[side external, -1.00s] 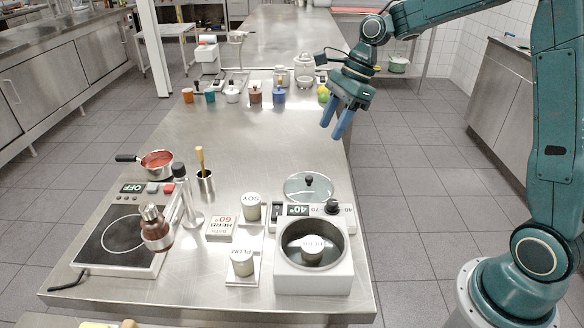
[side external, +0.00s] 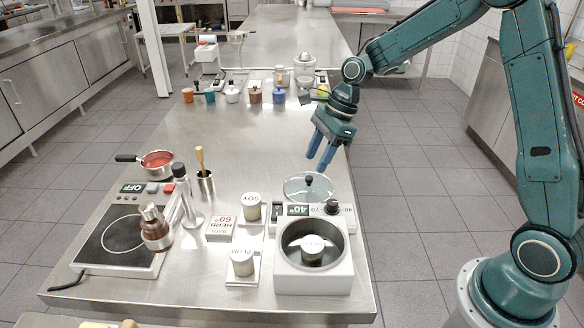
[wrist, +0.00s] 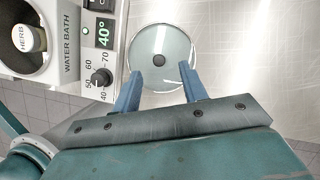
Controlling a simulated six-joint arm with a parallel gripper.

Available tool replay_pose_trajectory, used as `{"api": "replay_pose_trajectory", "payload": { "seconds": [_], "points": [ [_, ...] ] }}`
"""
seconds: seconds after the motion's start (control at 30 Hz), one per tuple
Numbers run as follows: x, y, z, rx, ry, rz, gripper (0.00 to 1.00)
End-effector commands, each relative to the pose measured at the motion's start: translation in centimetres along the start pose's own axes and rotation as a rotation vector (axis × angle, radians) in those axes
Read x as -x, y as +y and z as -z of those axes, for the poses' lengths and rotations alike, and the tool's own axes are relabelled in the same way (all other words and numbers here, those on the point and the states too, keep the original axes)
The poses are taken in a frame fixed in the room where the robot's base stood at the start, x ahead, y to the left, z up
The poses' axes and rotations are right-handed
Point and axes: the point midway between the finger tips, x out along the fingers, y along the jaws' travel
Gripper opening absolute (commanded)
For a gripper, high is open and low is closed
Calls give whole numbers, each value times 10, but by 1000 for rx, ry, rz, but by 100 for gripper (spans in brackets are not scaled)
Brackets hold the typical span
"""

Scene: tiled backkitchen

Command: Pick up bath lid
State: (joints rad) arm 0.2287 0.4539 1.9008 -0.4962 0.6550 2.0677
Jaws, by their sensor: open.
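The bath lid (side external: 296,188) is a round glass lid with a metal rim and a small dark knob. It lies on the steel table just behind the water bath (side external: 341,268). In the wrist view the lid (wrist: 146,47) is ahead of my fingers, with its knob (wrist: 159,60) roughly between them. My gripper (side external: 320,162) is open and empty, pointing down above the lid and apart from it in the side view. The blue fingertips also show in the wrist view (wrist: 159,76), where they overlap the lid's near edge.
The water bath holds a jar marked HERB (side external: 312,247) and shows 40° on its display. The table behind the lid is clear up to several cups.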

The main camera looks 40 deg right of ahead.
Motion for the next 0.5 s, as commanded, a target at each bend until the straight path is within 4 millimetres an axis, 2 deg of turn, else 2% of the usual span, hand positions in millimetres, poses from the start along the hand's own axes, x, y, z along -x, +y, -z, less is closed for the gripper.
{"api": "replay_pose_trajectory", "payload": {
  "seconds": [0.17, 0.5],
  "points": [
    [-12, 2, 1, -1, 1, -4, 43],
    [-48, 3, 3, 0, 2, -4, 43]
  ]
}}
